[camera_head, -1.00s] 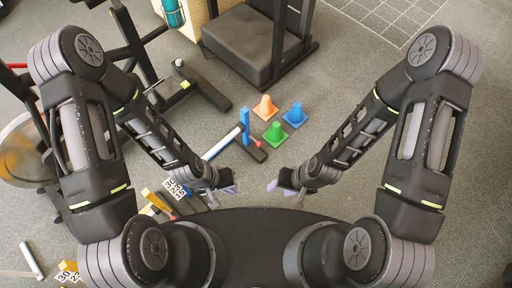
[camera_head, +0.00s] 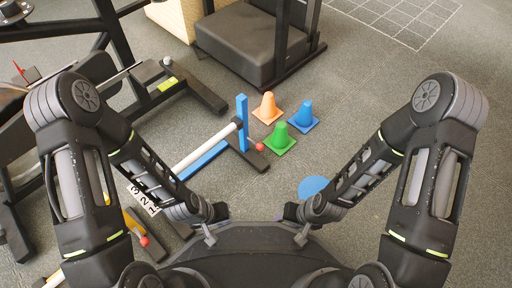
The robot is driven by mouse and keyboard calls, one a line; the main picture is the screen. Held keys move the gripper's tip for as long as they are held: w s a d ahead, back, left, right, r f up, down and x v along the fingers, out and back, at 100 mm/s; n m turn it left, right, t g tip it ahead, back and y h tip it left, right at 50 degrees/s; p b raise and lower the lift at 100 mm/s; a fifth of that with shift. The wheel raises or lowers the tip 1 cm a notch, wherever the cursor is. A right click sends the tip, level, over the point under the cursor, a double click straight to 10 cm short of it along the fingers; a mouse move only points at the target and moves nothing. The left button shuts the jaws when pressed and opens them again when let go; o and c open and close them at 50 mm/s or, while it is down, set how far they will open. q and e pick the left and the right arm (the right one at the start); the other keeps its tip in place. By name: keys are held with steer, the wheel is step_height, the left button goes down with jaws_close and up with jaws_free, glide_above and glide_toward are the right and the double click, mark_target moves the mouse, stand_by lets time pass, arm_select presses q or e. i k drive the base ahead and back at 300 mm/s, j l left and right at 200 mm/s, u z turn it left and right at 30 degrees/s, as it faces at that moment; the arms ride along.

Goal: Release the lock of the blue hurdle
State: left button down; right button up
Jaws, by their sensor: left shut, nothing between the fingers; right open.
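The blue hurdle has a blue upright post (camera_head: 242,122) and a white bar with a blue rail (camera_head: 197,157) running down to the left. A red knob (camera_head: 260,147) sits low beside the post, by its dark foot. My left gripper (camera_head: 219,211) is shut and empty, low in front of my body, nearer to me than the hurdle and apart from it. My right gripper (camera_head: 289,212) is open and empty, to its right, also apart from the hurdle. The fingers of both are small and hard to see. The hurdle's left end is partly hidden by my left arm.
Orange (camera_head: 268,108), green (camera_head: 280,138) and blue (camera_head: 303,116) cones stand just right of the hurdle. A flat blue disc (camera_head: 312,187) lies near my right arm. A yellow hurdle part with a red knob (camera_head: 144,241) is at lower left. Gym equipment (camera_head: 258,45) stands behind.

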mark_target(260, 146)
steer(key=i+l+u, duration=0.25)
steer(key=u, duration=0.15)
steer(key=i+l+u, duration=0.4)
steer(key=k+j, duration=0.05)
steer(key=k, duration=0.05)
